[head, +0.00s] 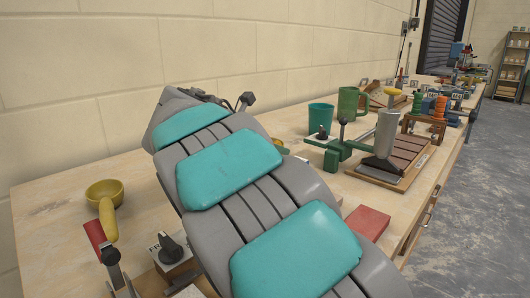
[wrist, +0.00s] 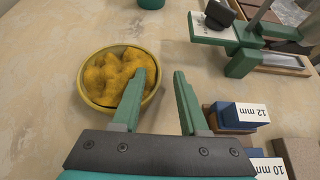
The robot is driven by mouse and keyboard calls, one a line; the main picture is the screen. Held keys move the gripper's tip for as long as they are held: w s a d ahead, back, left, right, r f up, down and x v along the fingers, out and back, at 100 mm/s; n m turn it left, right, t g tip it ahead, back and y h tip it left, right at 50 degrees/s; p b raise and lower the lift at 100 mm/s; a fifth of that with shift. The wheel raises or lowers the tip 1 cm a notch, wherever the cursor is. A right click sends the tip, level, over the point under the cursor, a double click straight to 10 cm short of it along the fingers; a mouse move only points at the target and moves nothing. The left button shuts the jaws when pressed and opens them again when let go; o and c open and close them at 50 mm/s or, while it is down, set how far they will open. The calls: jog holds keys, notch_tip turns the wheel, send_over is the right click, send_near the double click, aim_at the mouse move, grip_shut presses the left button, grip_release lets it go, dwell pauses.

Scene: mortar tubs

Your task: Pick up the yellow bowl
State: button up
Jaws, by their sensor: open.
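In the wrist view a round yellow bowl (wrist: 86,92) stands on the wooden bench, filled with lumpy darker yellow stuff. My gripper (wrist: 161,74) is open, with two green fingers and nothing between them. Its left finger overlaps the right part of the bowl in the picture; the right finger is over bare bench right of the bowl. I cannot tell whether the left finger touches it. In the head view my arm hides the gripper and most of that area; only a small yellowish edge (head: 279,143) shows behind the arm.
A green fixture (wrist: 241,62) and a blue block marked 12 mm (wrist: 245,113) lie right of the gripper. A teal cup (head: 320,118) stands behind. A yellow scoop-like dish (head: 105,193) is at far left. Bench left of the bowl is clear in the wrist view.

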jog(key=shift+w+d+f, duration=0.15)
jog(key=shift+w+d, duration=0.05)
grip_shut()
dwell(1.3)
